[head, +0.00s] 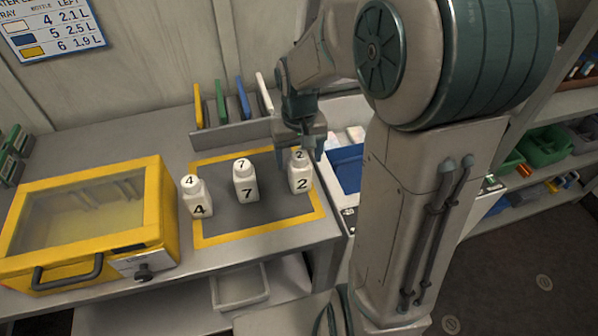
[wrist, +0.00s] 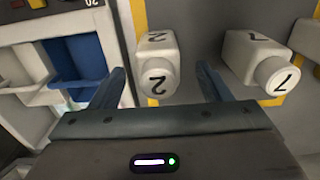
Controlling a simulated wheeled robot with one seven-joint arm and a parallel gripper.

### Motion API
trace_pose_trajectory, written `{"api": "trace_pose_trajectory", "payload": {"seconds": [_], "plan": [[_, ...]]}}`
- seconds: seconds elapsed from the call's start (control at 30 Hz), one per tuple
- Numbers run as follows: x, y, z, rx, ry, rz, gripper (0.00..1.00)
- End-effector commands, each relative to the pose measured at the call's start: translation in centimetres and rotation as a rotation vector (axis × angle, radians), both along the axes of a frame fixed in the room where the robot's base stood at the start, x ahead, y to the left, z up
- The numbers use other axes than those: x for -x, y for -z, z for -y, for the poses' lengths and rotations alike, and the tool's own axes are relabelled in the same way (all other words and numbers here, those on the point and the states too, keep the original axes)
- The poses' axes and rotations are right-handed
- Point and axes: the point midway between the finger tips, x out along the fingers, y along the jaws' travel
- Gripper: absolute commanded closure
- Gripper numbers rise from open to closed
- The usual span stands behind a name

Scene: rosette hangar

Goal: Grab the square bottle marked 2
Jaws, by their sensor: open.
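The white square bottle marked 2 (head: 300,178) stands upright at the right of a grey mat (head: 226,224) with a yellow border. My gripper (head: 304,150) is right above and behind it, pointing down, with its fingers near the cap. In the wrist view the bottle marked 2 (wrist: 156,66) lies between the two open fingers of my gripper (wrist: 160,88), with gaps on both sides. The bottle marked 7 (head: 246,182) stands to its left on the mat; in the wrist view it is outside the finger at right (wrist: 262,62).
The bottle marked 4 (head: 197,197) stands at the mat's left edge. A yellow box with a clear lid (head: 90,225) is at left. A rack with coloured panels (head: 232,132) is behind the mat. A tray with a blue part (head: 346,168) is at right.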

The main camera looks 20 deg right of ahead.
Motion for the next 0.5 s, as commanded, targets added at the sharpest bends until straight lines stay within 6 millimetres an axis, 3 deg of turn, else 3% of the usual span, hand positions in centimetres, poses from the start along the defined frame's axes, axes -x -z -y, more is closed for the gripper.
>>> {"api": "trace_pose_trajectory", "payload": {"seconds": [0.33, 0.5], "plan": [[0.1, 4.3, 0.2, -0.001, 0.0, -0.005, 0.29], [0.0, 5.4, 0.2, -0.001, 0.0, -0.001, 0.29]]}}
